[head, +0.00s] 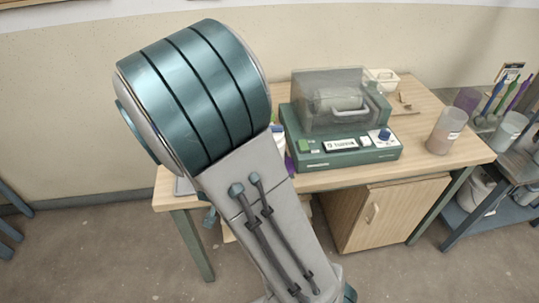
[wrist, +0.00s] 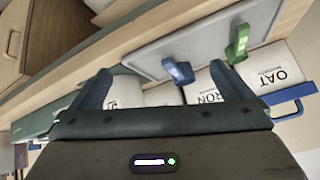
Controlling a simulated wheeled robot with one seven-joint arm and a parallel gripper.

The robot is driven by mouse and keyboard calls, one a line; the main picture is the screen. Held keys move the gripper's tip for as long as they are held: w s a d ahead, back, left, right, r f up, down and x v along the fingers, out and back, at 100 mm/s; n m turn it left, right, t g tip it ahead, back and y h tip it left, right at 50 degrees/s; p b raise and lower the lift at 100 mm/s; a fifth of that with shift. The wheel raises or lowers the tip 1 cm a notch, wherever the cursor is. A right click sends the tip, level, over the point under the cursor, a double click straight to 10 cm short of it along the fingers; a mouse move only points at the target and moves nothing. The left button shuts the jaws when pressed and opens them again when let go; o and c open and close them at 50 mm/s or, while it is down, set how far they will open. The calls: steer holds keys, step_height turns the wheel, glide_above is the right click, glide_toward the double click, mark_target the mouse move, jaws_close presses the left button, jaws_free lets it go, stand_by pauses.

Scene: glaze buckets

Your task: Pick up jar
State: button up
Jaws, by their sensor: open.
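Several white jars with dark lettering show in the wrist view. One, lettered "RON" (wrist: 204,92), is between and beyond my fingers, partly hidden by the right finger. Another, lettered "OAT" (wrist: 281,69), is right of that finger. A third white jar (wrist: 125,90) is by the left finger, and more white (wrist: 163,95) shows between. I cannot tell which jar is meant. My gripper (wrist: 163,72) is open, with nothing seen held. In the head view my arm hides the gripper and most of these jars.
A grey panel (wrist: 205,38) with a blue clip (wrist: 179,72) and a green clip (wrist: 237,45) lies close by my fingers. In the head view, a green machine with a clear cover (head: 342,152) and a translucent container (head: 445,132) stand on the wooden table (head: 408,172).

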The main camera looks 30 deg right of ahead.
steer(key=d+r+m+t+h+b, duration=0.2)
steer(key=d+r+t+h, duration=0.1)
steer(key=d+h, duration=0.5)
steer(key=w+d+f+h, duration=0.1)
steer(key=w+d, duration=0.8)
steer(key=shift+d+f+b, duration=0.2)
steer(key=shift+d+b, duration=0.05)
steer(key=shift+b, duration=0.2)
steer(key=c, duration=1.1)
steer(key=shift+r+t+h, duration=0.15)
steer(key=shift+t+h, duration=0.15)
steer(key=shift+c, duration=0.5)
step_height(320, 180, up, 10)
steer(key=shift+p, duration=0.95)
steer(key=shift+r+p, duration=2.85)
steer(key=shift+r, duration=0.15)
steer(key=shift+w+a+f, duration=0.1)
